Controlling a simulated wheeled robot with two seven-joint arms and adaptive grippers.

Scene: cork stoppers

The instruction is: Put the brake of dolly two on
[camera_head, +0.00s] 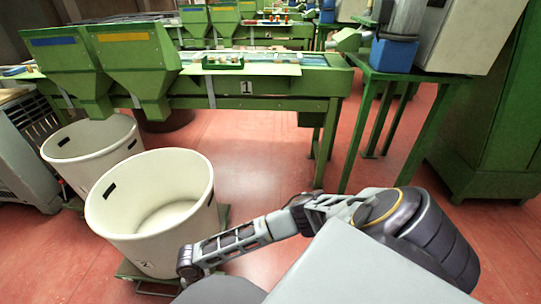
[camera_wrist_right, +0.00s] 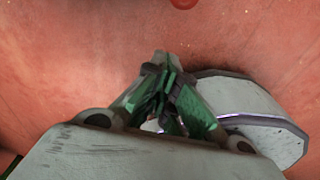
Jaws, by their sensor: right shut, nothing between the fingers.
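Dolly two (camera_head: 132,274) is a low green base under the white bin marked 2 (camera_head: 150,235), at the lower left of the head view. Only its edges and corners show around the bin. My right arm reaches left across the front of the bin; its gripper is not clear there. In the right wrist view my right gripper (camera_wrist_right: 163,62) is shut and empty, low over the red floor. A red bit (camera_wrist_right: 183,3) shows at the top edge. I cannot identify the brake. My left gripper is not in view.
A second white bin (camera_head: 95,150) stands behind and left of bin 2. A green conveyor table marked 1 (camera_head: 250,103) with hoppers is behind them. A green stand (camera_head: 400,75) and cabinet are on the right. The red floor between is clear.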

